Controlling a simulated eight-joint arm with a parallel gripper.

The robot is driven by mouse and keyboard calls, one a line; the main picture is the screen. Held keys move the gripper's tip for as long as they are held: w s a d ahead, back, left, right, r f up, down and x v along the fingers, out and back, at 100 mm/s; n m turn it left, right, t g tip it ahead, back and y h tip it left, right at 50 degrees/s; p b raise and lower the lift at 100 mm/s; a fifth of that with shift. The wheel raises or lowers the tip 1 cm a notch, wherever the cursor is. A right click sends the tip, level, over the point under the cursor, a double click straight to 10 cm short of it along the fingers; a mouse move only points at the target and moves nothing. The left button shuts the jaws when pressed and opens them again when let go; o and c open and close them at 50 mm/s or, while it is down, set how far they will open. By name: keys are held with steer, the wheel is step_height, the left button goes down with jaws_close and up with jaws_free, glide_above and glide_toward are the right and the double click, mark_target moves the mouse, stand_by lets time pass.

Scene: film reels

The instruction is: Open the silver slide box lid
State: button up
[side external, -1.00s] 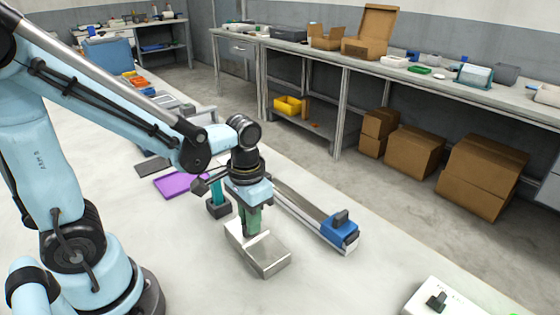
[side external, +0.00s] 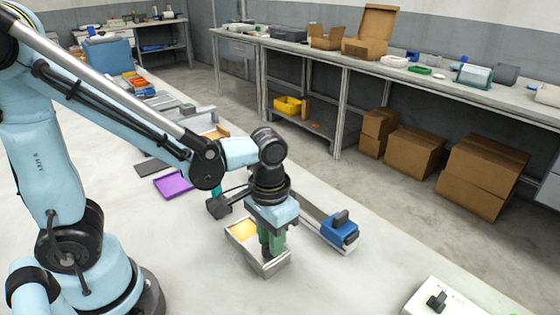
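The silver slide box (side external: 267,268) sits on the white table in front of my arm. Its left part is uncovered and shows a yellow inside (side external: 243,230). My gripper (side external: 272,252), with green fingers pointing down, is over the right part of the box. The fingers reach down to about the level of the box's rim and hide much of that part. The lid cannot be made out clearly behind my fingers. I cannot tell whether the fingers are closed on it.
Just behind the box is a long grey rail device with a blue end block (side external: 341,232). A purple tray (side external: 172,186) lies behind to the left. A white box with a black switch (side external: 437,299) stands at the front right. The table in front of the box is clear.

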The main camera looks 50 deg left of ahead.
steer(key=shift+o, duration=1)
step_height(320, 180, up, 12)
stand_by(0.4)
steer(key=a+f+t, duration=0.3)
steer(key=a+t, duration=0.4)
steer(key=shift+w+a, duration=0.3)
steer(key=shift+w, duration=0.15)
